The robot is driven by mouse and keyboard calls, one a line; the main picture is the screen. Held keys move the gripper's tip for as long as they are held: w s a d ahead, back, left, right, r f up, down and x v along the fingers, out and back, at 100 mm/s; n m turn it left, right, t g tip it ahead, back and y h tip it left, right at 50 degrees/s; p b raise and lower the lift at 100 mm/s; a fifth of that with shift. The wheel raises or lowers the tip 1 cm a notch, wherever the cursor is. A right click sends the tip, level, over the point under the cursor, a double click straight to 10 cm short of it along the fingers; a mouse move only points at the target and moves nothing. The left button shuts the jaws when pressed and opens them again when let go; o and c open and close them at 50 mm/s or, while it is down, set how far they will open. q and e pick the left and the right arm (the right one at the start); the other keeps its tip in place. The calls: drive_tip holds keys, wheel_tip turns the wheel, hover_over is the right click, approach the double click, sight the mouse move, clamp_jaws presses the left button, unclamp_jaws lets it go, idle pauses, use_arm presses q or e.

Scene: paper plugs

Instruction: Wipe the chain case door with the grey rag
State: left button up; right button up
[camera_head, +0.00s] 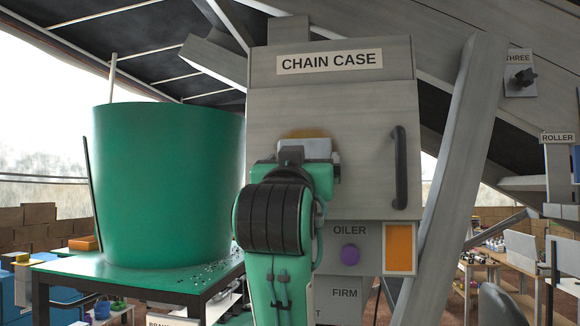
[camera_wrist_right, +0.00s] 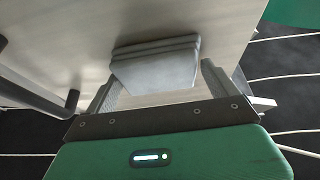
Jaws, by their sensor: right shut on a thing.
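The chain case door (camera_head: 350,115) is a large grey panel under a CHAIN CASE label, with a dark handle (camera_head: 399,168) on its right side. A yellow-brown patch (camera_head: 305,133) shows on the door just above my right gripper (camera_head: 306,160). In the right wrist view my gripper (camera_wrist_right: 160,82) is shut on the folded grey rag (camera_wrist_right: 155,62), which sits between its fingers, facing the door (camera_wrist_right: 85,35). I cannot tell whether the rag touches the door. My right arm hides the door's lower left part. My left gripper is not in view.
A big green tub (camera_head: 165,190) stands on a green table (camera_head: 75,268) at left. Below the door are an OILER panel with a purple knob (camera_head: 350,255) and an orange panel (camera_head: 399,248). A slanted grey beam (camera_head: 455,190) rises close to the door's right.

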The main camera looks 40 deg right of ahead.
sight(276, 146)
drive_tip(key=s+d+b, duration=0.1)
drive_tip(key=s+d, duration=0.3)
drive_tip(key=shift+s+d+b, duration=0.1)
drive_tip(key=shift+s+b, duration=0.25)
drive_tip(key=shift+s, duration=0.05)
drive_tip(key=shift+w+a+r+p, duration=0.25)
drive_tip(key=shift+w+a+r, duration=0.2)
drive_tip(key=shift+w+a, duration=1)
drive_tip(key=shift+w+a+r+p, duration=0.2)
drive_tip(key=shift+w+a+r, duration=0.2)
drive_tip(key=shift+w+a, duration=1)
drive_tip(key=shift+w+a+r+p, duration=0.25)
drive_tip(key=shift+w+a+r, duration=0.2)
drive_tip(key=shift+w+a, duration=0.95)
drive_tip(key=shift+s+d+b, duration=1.5)
drive_tip(key=shift+s+d, duration=2.75)
drive_tip(key=shift+d, duration=0.05)
drive_tip(key=shift+f, duration=0.1)
drive_tip(key=shift+w+a, duration=1.8)
drive_tip(key=shift+w, duration=0.3)
drive_tip(key=shift+w+a, duration=1.8)
drive_tip(key=shift+w, duration=0.3)
drive_tip(key=shift+w+a, duration=0.35)
drive_tip(key=shift+w, duration=0.05)
